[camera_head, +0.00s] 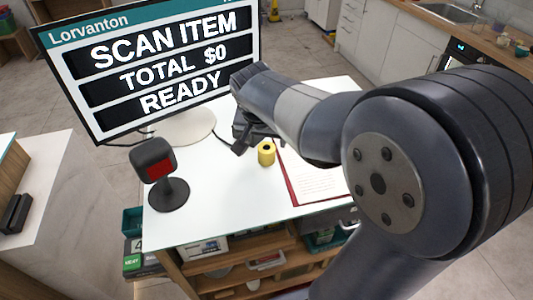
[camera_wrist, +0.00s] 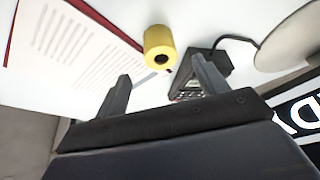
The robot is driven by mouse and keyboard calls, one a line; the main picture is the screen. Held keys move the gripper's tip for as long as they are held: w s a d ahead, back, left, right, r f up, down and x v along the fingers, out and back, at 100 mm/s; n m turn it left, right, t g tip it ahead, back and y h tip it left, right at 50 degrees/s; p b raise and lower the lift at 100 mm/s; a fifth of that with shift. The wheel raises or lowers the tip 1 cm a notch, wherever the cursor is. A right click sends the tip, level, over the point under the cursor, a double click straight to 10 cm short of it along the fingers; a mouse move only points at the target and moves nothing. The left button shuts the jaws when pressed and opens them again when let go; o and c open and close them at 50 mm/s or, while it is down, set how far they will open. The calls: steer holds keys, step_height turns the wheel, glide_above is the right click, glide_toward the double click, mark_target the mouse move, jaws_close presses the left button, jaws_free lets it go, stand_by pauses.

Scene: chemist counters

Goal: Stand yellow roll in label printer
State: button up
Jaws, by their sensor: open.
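The yellow roll (camera_head: 266,157) stands upright on the white counter, its hole facing up. In the wrist view the roll (camera_wrist: 157,38) lies just beyond the space between my fingertips. My gripper (camera_wrist: 161,72) is open and empty, apart from the roll.
A large checkout screen (camera_head: 150,65) on a round white base (camera_head: 188,128) stands at the back left. A black scanner with a red window (camera_head: 158,168) stands at the front left. A red-edged document (camera_head: 312,178) lies right of the roll. Bare counter lies in front.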

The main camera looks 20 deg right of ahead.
mark_target(266, 149)
steer(key=shift+p+x, duration=0.4)
steer(key=shift+x, duration=3.05)
steer(key=shift+a, duration=0.1)
steer(key=shift+c, duration=0.2)
steer(key=c, duration=1.1)
